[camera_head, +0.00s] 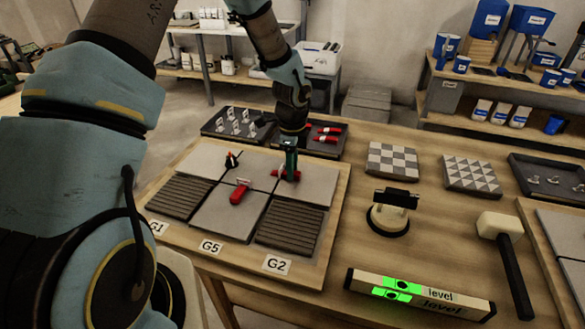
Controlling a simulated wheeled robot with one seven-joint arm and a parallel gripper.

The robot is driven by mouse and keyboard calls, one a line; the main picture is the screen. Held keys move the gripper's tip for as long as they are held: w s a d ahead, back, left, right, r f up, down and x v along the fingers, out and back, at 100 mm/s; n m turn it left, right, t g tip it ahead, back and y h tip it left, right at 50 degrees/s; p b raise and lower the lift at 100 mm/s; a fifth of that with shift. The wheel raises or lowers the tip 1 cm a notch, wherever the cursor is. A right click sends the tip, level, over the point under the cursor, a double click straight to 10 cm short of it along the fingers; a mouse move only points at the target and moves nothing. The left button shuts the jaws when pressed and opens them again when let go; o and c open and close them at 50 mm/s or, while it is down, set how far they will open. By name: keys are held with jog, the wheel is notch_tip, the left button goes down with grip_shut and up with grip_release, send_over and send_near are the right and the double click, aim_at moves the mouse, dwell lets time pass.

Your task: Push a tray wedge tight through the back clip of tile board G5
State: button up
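The tile board (322,262) is a wooden panel with grey tiles and dark ribbed tiles. A red wedge (239,192) lies at a joint in the front middle. A small black-and-red piece (232,160) stands at the joint at back left. My gripper (290,168) points down at the back right joint. Red wedge parts (279,173) show beside its fingertips, which hide the clip there. I cannot tell whether the fingers grip the wedge. More red wedges (328,130) lie in the dark tray behind.
A dark tray (212,133) with white clips is behind the board. To the right are two patterned tile samples (393,160), a suction lifter (388,218), a mallet (499,228) and a level (420,293). Another tile board (538,238) is at the right edge.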

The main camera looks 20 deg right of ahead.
jog(key=o, duration=0.4)
notch_tip(320, 180, up, 11)
jog(key=b, duration=0.2)
jog(key=s+a+r+n, duration=0.1)
jog(key=a+n, duration=0.7)
jog(key=a, duration=0.2)
jog(key=s+a+r+n+t, duration=0.1)
jog(key=s+a+n, duration=0.1)
jog(key=a+n, duration=0.6)
jog(key=s+a+r+n, duration=0.2)
jog(key=a+n, duration=0.7)
jog(key=a, duration=0.4)
jog(key=shift+s+a+r+t, duration=0.1)
jog(key=shift+s+a+t, duration=0.1)
jog(key=shift+s+t, duration=0.1)
